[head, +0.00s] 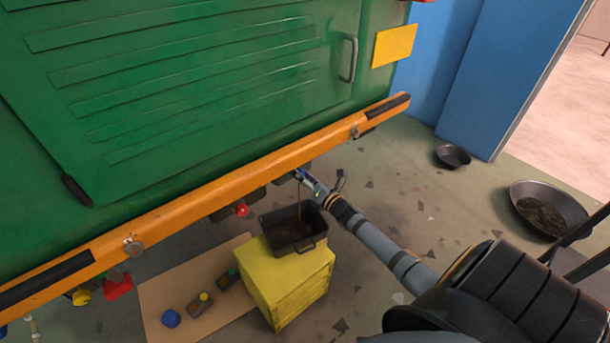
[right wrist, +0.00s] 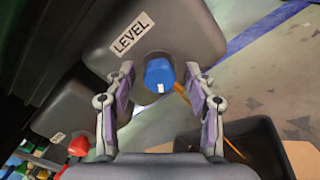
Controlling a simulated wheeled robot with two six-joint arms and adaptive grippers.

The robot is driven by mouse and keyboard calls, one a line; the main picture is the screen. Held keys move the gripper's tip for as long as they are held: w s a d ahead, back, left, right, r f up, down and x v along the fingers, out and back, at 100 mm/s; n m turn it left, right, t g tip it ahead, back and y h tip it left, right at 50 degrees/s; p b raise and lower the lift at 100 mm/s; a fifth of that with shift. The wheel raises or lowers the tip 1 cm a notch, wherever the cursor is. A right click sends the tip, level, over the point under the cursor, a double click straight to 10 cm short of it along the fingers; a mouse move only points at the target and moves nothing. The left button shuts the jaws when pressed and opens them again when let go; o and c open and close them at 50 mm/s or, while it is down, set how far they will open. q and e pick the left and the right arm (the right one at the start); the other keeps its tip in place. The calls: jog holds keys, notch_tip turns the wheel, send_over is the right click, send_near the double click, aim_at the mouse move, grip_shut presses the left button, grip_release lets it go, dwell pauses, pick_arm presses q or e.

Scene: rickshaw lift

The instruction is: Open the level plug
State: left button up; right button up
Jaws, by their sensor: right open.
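The level plug is a blue cap (right wrist: 159,76) on a dark housing (right wrist: 190,28) with a white LEVEL label (right wrist: 132,35), seen in the right wrist view. My right gripper (right wrist: 160,82) is open, with one finger on each side of the blue cap. I cannot tell whether the fingers touch it. In the head view my right gripper (head: 304,178) is under the orange beam, where the plug is mostly hidden. A thin brown streak (head: 300,206) runs down from near it to the black pan (head: 291,246). My left gripper is not in view.
The pan stands on a yellow block (head: 288,287). A red plug (head: 241,210) sits to the left under the orange beam (head: 210,200). Small coloured caps lie on a brown board (head: 160,290). Two round pans (head: 453,157) (head: 546,207) lie on the floor at right.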

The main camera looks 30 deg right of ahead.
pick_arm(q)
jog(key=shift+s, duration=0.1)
pick_arm(e)
jog(key=s, duration=1.2)
jog(key=shift+d, duration=0.45)
jog(key=s+f+m+g+h, duration=0.1)
jog(key=s+f+m+g, duration=0.3)
jog(key=f+m, duration=0.7)
jog(key=s+a+f+m+g, duration=0.1)
jog(key=s+f+m+g, duration=0.3)
jog(key=f, duration=0.4)
jog(key=s+a+f+m+g+h, duration=0.1)
jog(key=s+a+f+m, duration=0.15)
jog(key=s+f, duration=0.4)
jog(key=s+a+f+m+g, duration=0.1)
jog(key=s+f+m+g, duration=0.25)
jog(key=f, duration=0.55)
jog(key=s+a+f+m+g, duration=0.4)
jog(key=s+a+f+m, duration=0.25)
jog(key=s, duration=0.25)
pick_arm(q)
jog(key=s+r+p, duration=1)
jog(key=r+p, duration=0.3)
jog(key=p, duration=0.6)
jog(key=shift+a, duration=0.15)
pick_arm(e)
jog(key=s+d+r, duration=0.1)
jog(key=s+r, duration=1)
jog(key=r, duration=0.3)
jog(key=shift+m, duration=0.35)
